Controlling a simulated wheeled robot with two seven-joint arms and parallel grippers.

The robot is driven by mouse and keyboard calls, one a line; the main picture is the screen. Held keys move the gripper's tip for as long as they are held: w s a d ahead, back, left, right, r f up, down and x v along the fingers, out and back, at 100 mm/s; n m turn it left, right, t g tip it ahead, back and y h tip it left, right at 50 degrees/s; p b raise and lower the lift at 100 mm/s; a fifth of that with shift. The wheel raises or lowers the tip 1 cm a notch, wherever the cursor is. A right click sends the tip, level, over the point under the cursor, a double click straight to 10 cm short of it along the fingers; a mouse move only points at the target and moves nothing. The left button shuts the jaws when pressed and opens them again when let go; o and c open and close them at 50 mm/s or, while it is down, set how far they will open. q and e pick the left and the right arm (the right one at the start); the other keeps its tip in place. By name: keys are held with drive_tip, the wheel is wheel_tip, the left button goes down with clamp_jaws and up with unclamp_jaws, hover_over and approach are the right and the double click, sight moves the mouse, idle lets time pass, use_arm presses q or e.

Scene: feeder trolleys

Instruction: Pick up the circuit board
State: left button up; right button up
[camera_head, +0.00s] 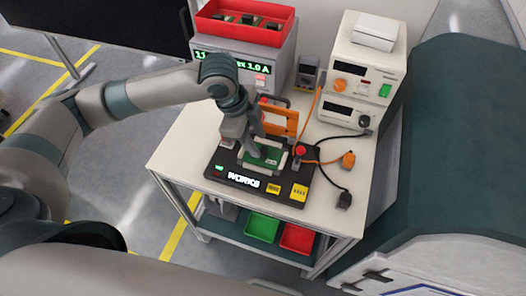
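The green circuit board (271,158) lies in a light frame on the black test fixture (222,176), which bears the word "WORKS". My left gripper (254,150) reaches down from above, with its fingers at the left part of the board. The fingers partly hide the board, and I cannot tell whether they are open or closed on it. My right gripper is not in view.
An orange handle (289,121) stands just behind the board. A red button (300,150) and cables lie to its right. A display unit with a red bin (242,27) and a cream power supply (362,75) stand behind. Green and red trays (297,238) sit below.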

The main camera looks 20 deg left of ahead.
sight(262, 150)
use_arm(q)
drive_tip(key=shift+p+x, duration=0.55)
drive_tip(key=shift+x, duration=1.35)
drive_tip(key=shift+d, duration=0.1)
drive_tip(key=shift+c, duration=0.2)
drive_tip(key=c, duration=0.8)
